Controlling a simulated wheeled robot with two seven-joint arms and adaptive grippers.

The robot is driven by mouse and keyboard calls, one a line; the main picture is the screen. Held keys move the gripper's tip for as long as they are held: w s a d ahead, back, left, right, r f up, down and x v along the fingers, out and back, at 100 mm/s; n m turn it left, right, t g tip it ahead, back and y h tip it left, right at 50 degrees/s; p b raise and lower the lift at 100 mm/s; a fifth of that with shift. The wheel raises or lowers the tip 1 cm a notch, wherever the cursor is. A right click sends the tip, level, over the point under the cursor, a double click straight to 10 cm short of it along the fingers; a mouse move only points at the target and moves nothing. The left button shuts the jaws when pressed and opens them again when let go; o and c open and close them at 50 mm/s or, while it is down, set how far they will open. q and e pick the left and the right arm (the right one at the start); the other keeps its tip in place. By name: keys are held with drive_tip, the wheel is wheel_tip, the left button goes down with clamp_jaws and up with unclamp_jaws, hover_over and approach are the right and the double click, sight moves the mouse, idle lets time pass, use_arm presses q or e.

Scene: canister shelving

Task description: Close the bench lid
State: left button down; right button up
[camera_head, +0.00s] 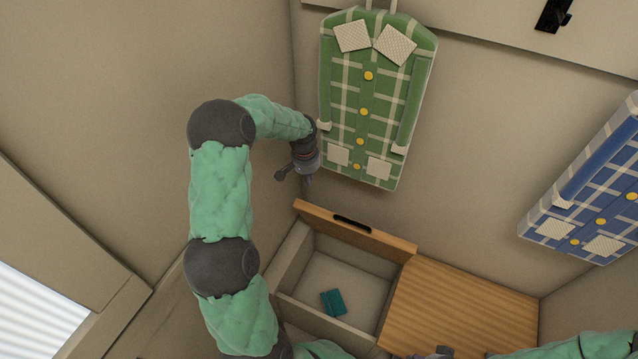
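The bench lid (372,236) is a wooden panel with a dark hand slot, standing raised at the back of the open bench compartment. The open compartment (350,290) shows a pale interior with a small teal item (333,302) on its floor. My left gripper (308,180) is above and behind the lid's left end, near the wall and the green coat, apparently apart from the lid. Its fingers are small and dark, so its opening is unclear. My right gripper (436,354) shows only in part at the bottom edge, over the front of the wooden bench top.
A flat wooden bench top (460,308) adjoins the compartment on the right. A green plaid coat (372,98) hangs on the back wall, close to my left gripper. A blue plaid coat (597,190) hangs at the right. A black hook (553,16) is at the top right.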

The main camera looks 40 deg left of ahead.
use_arm(q)
drive_tip(key=f, duration=0.3)
drive_tip(key=f+b, duration=0.1)
drive_tip(key=f, duration=0.2)
drive_tip(key=w+f+b, duration=0.1)
drive_tip(key=f, duration=0.2)
drive_tip(key=shift+a+f, duration=0.1)
drive_tip(key=shift+f, duration=0.3)
drive_tip(key=shift+s, duration=0.1)
use_arm(e)
drive_tip(key=shift+s+f, duration=0.15)
drive_tip(key=shift+f, duration=0.75)
